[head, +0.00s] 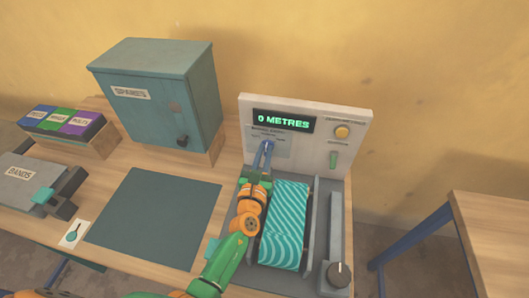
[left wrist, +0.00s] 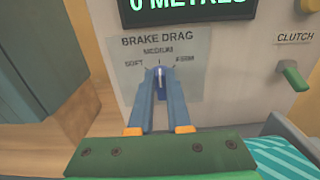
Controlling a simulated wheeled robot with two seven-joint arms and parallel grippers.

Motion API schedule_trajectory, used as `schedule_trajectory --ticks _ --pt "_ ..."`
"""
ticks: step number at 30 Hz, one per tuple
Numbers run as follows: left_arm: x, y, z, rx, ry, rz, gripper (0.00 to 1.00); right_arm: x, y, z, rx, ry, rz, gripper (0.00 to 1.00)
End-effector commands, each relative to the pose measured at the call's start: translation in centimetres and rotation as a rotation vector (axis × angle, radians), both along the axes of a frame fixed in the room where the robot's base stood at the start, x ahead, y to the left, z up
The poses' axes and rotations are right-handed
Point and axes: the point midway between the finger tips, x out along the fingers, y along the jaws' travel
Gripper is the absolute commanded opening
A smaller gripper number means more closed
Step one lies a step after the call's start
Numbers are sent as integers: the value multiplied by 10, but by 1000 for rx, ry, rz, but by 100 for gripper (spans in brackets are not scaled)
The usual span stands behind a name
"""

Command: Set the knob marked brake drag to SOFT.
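The brake drag knob (left wrist: 160,84) is a small dark blue knob on the pale upright panel. Its printed label (left wrist: 160,39) has SOFT at left, MEDIUM at top and FIRM at right. The knob looks upright, in line with the MEDIUM mark. My left gripper (head: 265,150) reaches up to the panel, and in the left wrist view its blue fingers (left wrist: 160,88) lie close on either side of the knob, seemingly shut on it. The fingers hide the knob's sides and lower part. My right gripper is not in view.
Right of the knob are the green clutch lever (left wrist: 293,78) and a yellow button (head: 342,132). The display (head: 284,121) above reads 0 METRES. A teal striped roll (head: 285,225) lies below. A teal cabinet (head: 165,95) stands at left. The dark mat (head: 155,220) is clear.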

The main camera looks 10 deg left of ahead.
Motion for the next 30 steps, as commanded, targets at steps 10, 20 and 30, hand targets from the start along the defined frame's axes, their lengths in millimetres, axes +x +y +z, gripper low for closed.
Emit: schedule_trajectory --ticks 10,20,30 --pt "0 0 -1 -9 1 0 0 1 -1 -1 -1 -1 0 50" --pt "0 3 -2 -164 0 0 0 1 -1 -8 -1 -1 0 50" --pt "0 7 -4 -469 -1 -2 0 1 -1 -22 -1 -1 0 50"
